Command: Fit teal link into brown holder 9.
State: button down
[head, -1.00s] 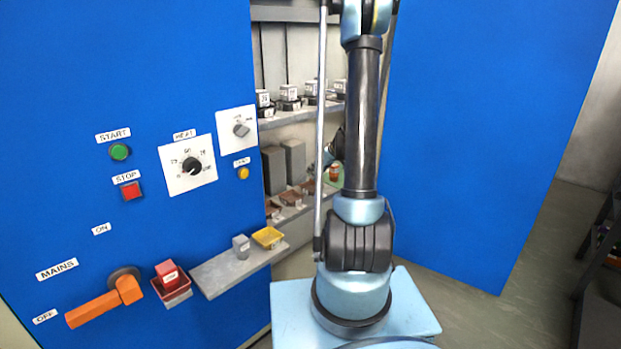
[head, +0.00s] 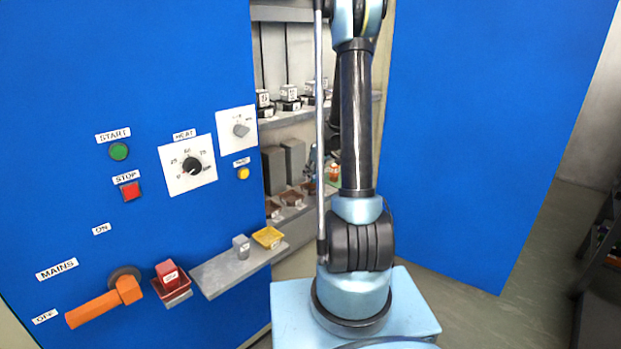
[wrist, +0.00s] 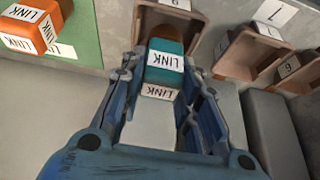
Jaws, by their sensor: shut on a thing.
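In the wrist view my gripper (wrist: 162,72) is shut on the teal link (wrist: 166,47), a teal block with white LINK labels. Brown holder 9 (wrist: 139,24) is straight beyond the fingertips, with its 9 label at the top edge. The teal link is at the open mouth of holder 9, with a holder wall showing on each side. How deep it sits, and whether it touches the holder, I cannot tell. In the head view the gripper is small and partly hidden at the lower shelf behind my arm.
Brown holder 7 (wrist: 222,62) and another brown holder (wrist: 298,82) stand to the right. An orange link (wrist: 35,27) is on a green mat (wrist: 86,40) to the left. Grey blocks (head: 293,158) stand on the shelf. Blue panels (head: 470,130) flank the shelf opening.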

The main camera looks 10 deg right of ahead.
jog(key=shift+w+a, duration=0.2)
jog(key=shift+f, duration=0.75)
jog(key=shift+f, duration=0.25)
jog(key=c, duration=1.2)
grip_release()
